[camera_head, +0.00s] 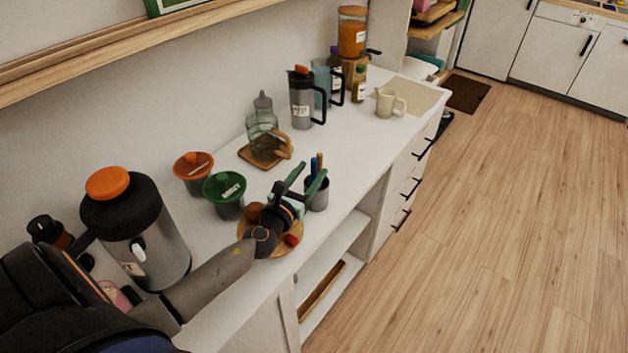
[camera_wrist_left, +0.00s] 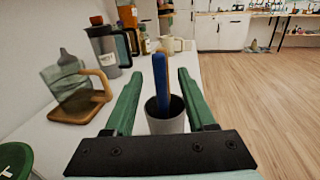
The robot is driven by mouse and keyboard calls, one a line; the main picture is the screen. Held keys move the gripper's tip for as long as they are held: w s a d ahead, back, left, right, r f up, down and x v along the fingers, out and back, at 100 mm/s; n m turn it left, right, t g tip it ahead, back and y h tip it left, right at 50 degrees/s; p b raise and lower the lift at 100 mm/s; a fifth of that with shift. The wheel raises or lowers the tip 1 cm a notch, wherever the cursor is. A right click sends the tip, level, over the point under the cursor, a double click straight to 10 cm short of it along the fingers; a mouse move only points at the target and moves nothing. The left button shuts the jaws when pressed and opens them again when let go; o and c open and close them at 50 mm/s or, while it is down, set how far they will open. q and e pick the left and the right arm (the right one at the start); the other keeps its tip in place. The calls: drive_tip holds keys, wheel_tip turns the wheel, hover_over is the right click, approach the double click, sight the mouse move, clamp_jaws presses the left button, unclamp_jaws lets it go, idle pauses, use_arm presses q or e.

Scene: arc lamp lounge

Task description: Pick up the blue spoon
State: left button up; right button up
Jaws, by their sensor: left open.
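The blue spoon (camera_head: 312,170) stands upright in a grey cup (camera_head: 317,196) near the counter's front edge. In the left wrist view the blue spoon (camera_wrist_left: 160,82) rises from the cup (camera_wrist_left: 165,124) in the middle of the picture. A tan handle (camera_head: 320,160) stands beside it in the same cup. My left gripper (camera_head: 305,181) is open, its green fingers reaching toward the cup. In the left wrist view the fingers of my left gripper (camera_wrist_left: 159,76) show on either side of the spoon, with gaps. The spoon's lower end is hidden in the cup. My right gripper is not seen.
A glass jug (camera_head: 262,128) on a wooden board, a grey pitcher (camera_head: 301,102) and a cream mug (camera_head: 386,103) stand farther along the counter. The floor at right is clear.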

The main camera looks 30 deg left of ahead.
use_arm(q)
drive_tip(key=shift+c, duration=0.3)
clamp_jaws()
idle(0.3)
